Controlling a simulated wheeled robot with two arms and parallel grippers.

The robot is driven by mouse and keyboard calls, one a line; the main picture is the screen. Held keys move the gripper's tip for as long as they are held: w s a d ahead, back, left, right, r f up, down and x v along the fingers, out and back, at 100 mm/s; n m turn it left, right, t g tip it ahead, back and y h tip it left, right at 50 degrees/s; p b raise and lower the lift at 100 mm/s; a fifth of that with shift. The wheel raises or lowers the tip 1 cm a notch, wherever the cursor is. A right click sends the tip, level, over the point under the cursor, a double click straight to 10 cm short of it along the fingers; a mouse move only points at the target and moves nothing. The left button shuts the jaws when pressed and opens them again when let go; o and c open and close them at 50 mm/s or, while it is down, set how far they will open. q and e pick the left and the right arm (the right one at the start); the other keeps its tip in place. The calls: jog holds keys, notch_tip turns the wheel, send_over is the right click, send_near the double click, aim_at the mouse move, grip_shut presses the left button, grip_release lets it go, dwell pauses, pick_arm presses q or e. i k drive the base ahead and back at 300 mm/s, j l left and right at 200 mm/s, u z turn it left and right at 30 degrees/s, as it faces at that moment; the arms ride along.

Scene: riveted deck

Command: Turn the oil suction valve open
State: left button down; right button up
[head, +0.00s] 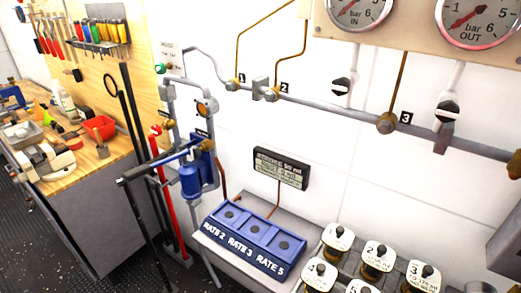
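No label that I can read names the oil suction valve, so I cannot tell which fitting it is. A grey pipe frame on the wall carries a small brass valve (168,123), an orange-ringed round fitting (207,107) and a blue cylinder unit (191,180). A brass fitting (207,146) sits by the top of the blue unit. Two black-and-white fittings (341,86) (447,112) hang below the gauges. Neither of my grippers is in view.
Two gauges (357,12) (478,20) hang at the top right. A blue rack (250,238) marked RATE 2, 3 and 5 stands on a grey bench, with numbered jars (376,256) to its right. A cluttered workbench (80,165) stands left. Dark floor (40,235) shows at lower left.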

aim_at(157, 131)
jog(key=i+j, duration=0.15)
jog(key=j, duration=0.3)
jog(key=i+j+u, duration=0.15)
jog(key=j, duration=0.3)
jog(key=i+j, duration=0.15)
jog(key=j, duration=0.3)
jog(key=i+j+u, duration=0.15)
jog(key=j, duration=0.3)
jog(key=i+j, duration=0.2)
jog(key=j, duration=0.2)
jog(key=i+j+u, duration=0.1)
jog(key=j, duration=0.3)
jog(key=i+j+u, duration=0.1)
jog(key=i+j, duration=0.15)
jog(key=j, duration=0.15)
